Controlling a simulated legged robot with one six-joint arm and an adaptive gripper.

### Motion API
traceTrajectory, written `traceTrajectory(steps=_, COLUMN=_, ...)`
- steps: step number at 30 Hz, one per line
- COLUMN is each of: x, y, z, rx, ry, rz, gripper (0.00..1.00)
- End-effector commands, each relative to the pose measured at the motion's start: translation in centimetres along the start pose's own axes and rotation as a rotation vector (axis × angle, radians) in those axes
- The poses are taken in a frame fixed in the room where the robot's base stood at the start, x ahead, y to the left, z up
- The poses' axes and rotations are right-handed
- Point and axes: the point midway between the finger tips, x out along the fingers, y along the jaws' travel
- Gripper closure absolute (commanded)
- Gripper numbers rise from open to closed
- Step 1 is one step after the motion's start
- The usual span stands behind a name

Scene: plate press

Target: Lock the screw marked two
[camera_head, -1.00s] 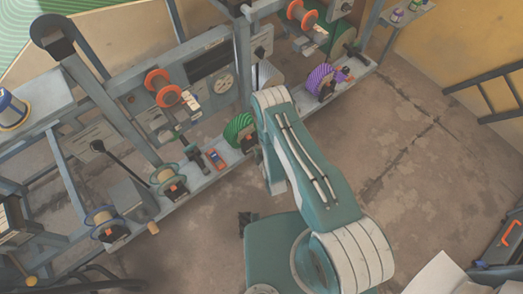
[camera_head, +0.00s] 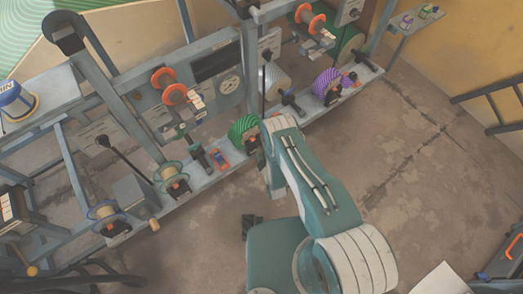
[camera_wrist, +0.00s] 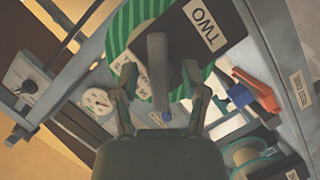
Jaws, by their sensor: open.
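The screw marked two shows in the wrist view as a grey bar-shaped handle (camera_wrist: 158,70) in front of a black block labelled TWO (camera_wrist: 207,28). Behind the block is a green striped spool (camera_wrist: 120,32), which also shows in the head view (camera_head: 242,128) on the rack's lower shelf. My gripper (camera_wrist: 159,76) is open, with one finger on each side of the grey handle. I see gaps between fingers and handle; whether its depth lies fully between the fingertips I cannot tell. In the head view my arm hides the gripper.
A red-orange lever with a blue part (camera_wrist: 255,92) sits right of the handle in the wrist view. A purple spool (camera_head: 326,84) stands farther along the shelf, and a smaller spool (camera_head: 172,176) nearer.

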Motion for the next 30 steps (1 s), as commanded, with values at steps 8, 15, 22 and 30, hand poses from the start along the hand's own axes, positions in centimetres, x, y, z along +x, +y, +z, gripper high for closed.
traceTrajectory(steps=8, x=1.21, y=-0.05, z=-0.03, rx=-0.001, ry=-0.001, rz=-0.001, gripper=0.43)
traceTrajectory(steps=15, x=1.17, y=-0.04, z=-0.02, rx=-0.001, ry=-0.001, rz=-0.001, gripper=0.87)
traceTrajectory(steps=22, x=1.16, y=-0.1, z=-0.03, rx=-0.001, ry=-0.001, rz=-0.003, gripper=1.0)
traceTrajectory(steps=30, x=1.15, y=-0.15, z=-0.03, rx=0.034, ry=0.0, rz=-0.02, gripper=1.0)
